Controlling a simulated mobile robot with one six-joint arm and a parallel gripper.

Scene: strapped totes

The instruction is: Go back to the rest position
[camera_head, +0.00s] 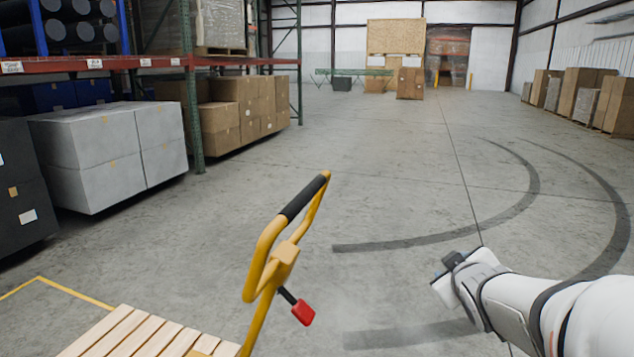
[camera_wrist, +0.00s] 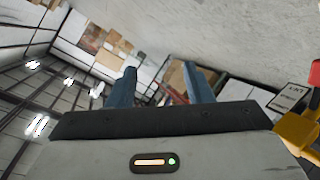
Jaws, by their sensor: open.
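My gripper (camera_wrist: 160,76) shows in the wrist view with its two blue-grey fingers apart and nothing between them. In the head view my white arm reaches in from the lower right, over bare floor. Its wrist end is to the right of a yellow handle (camera_head: 266,258) with a black grip and a red lever, and apart from it. The fingers cannot be made out in the head view. The wrist view is tilted, with shelves and boxes far beyond the fingers.
A slatted wooden pallet (camera_head: 125,335) lies at the lower left by the handle. White cartons (camera_head: 95,140), brown boxes (camera_head: 235,110) and racking (camera_head: 192,90) line the left. More boxes (camera_head: 580,90) stand far right. The middle floor is clear. A yellow and red part (camera_wrist: 300,130) shows at the wrist view's right edge.

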